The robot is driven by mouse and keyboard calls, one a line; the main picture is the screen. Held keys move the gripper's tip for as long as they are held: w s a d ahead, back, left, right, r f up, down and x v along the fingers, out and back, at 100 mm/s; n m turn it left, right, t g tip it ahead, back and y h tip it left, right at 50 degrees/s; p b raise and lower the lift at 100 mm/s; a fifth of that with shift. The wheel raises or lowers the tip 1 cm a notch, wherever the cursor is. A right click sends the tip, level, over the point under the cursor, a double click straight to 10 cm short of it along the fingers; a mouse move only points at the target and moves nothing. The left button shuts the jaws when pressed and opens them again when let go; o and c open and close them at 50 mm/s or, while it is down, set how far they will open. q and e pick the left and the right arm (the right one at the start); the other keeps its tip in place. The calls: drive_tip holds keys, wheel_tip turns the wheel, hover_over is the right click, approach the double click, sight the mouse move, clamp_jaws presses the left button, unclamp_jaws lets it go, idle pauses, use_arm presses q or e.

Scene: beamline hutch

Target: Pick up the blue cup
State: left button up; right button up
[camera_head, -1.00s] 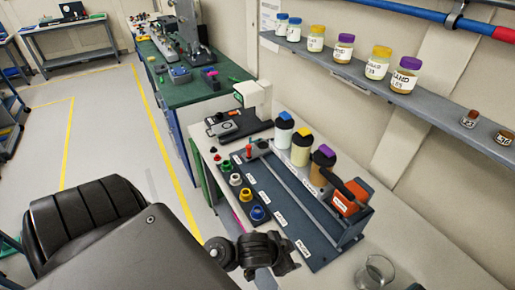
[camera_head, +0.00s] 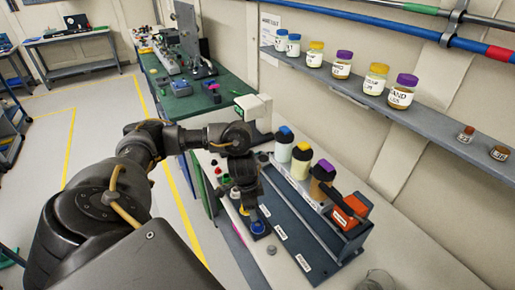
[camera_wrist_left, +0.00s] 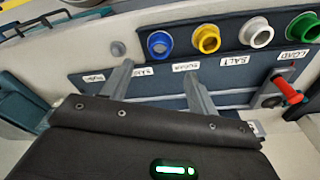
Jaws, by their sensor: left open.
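The blue cup (camera_head: 258,228) sits in the panel by the near end of the row of coloured cups in the head view. My left gripper (camera_head: 247,208) is over the row, close to the blue cup, and hides part of the other cups. In the left wrist view my left gripper (camera_wrist_left: 158,78) has its two fingers apart with nothing between them; the blue cup shows just beyond the fingertips. My right gripper is not in view.
A yellow cup (camera_wrist_left: 206,38), white cup (camera_wrist_left: 257,32) and green cup (camera_wrist_left: 303,27) stand beside the blue one. A red lever (camera_wrist_left: 287,90) sticks up at right. Lidded bottles (camera_head: 301,161) and an orange box (camera_head: 349,211) stand behind the panel. A shelf (camera_head: 400,103) of jars hangs above.

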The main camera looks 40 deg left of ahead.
use_arm(q)
hover_over(258, 225)
drive_tip(key=s, duration=0.1)
drive_tip(key=f, duration=0.5)
drive_tip(key=shift+s+a+f, duration=0.2)
drive_tip(key=shift+a+f, duration=0.05)
drive_tip(key=shift+a, duration=0.05)
drive_tip(key=shift+d+f, duration=0.1)
drive_tip(key=shift+f, duration=0.2)
drive_tip(key=f, duration=0.3)
drive_tip(key=f+p, duration=0.1)
drive_tip(key=shift+w+d+f, duration=0.25)
drive_tip(key=shift+w+d, duration=0.05)
drive_tip(key=shift+w, duration=0.1)
drive_tip(key=c, duration=0.9)
drive_tip(key=shift+o, duration=0.2)
drive_tip(key=shift+r, duration=0.1)
